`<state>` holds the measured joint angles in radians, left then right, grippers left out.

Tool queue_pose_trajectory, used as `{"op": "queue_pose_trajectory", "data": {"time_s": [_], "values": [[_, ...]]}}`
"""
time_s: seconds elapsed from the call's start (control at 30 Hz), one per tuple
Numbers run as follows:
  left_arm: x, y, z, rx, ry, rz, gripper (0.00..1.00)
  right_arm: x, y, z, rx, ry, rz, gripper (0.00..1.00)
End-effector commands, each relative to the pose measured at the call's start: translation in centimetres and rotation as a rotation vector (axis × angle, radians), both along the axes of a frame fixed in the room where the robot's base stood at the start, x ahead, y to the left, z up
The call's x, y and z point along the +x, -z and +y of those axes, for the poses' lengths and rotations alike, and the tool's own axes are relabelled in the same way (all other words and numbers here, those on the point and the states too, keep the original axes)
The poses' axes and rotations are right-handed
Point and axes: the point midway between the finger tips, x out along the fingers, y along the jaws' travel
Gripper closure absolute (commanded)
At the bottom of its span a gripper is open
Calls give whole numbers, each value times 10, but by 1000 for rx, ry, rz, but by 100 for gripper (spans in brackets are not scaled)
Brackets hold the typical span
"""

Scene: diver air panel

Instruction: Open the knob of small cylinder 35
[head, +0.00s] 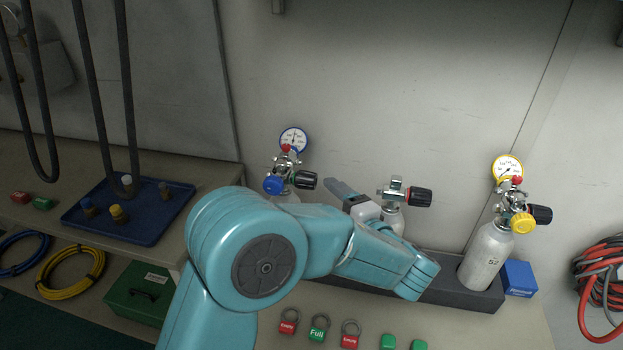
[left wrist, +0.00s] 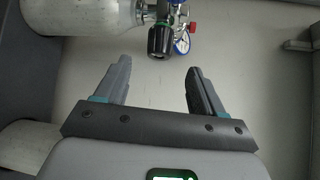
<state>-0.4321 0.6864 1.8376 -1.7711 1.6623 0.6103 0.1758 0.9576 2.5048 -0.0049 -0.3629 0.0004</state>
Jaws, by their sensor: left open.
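Three small cylinders stand in a dark rack (head: 450,292). Only the right cylinder (head: 487,255) shows a number, 52; no 35 is readable. The left cylinder (head: 287,197) has a blue-rimmed gauge (head: 294,139) and a black knob (head: 306,180); my arm hides most of its body. The middle cylinder (head: 394,220) has a black knob (head: 420,196) with a red ring and no gauge. My left gripper (head: 338,188) is between the left and middle cylinders. In the left wrist view, its fingers (left wrist: 158,74) are apart and empty, with the left cylinder's green-ringed knob (left wrist: 160,40) beyond them, not touching.
A yellow gauge (head: 507,168) and yellow regulator knob (head: 523,222) are on the right cylinder. A blue tray (head: 130,212) and hanging black hoses (head: 128,95) are left. A blue block (head: 519,278) sits right.

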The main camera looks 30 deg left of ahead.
Motion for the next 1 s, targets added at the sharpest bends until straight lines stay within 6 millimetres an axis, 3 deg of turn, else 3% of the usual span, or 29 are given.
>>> {"op": "queue_pose_trajectory", "data": {"time_s": [0.1,0.33,0.5,0.8,0.83,1.0], "values": [[16,3,25,0,-4,1,31,0,-4,0,0,0,0,57],[40,8,61,1,-3,1,31,0,-9,0,0,0,0,57],[49,10,73,1,0,1,31,0,-10,0,0,0,0,57],[50,10,76,1,2,1,31,0,-10,0,0,0,0,57],[50,10,76,1,2,1,35,0,-10,0,0,0,0,57],[50,11,76,1,2,1,85,0,-10,0,0,0,0,57]]}}
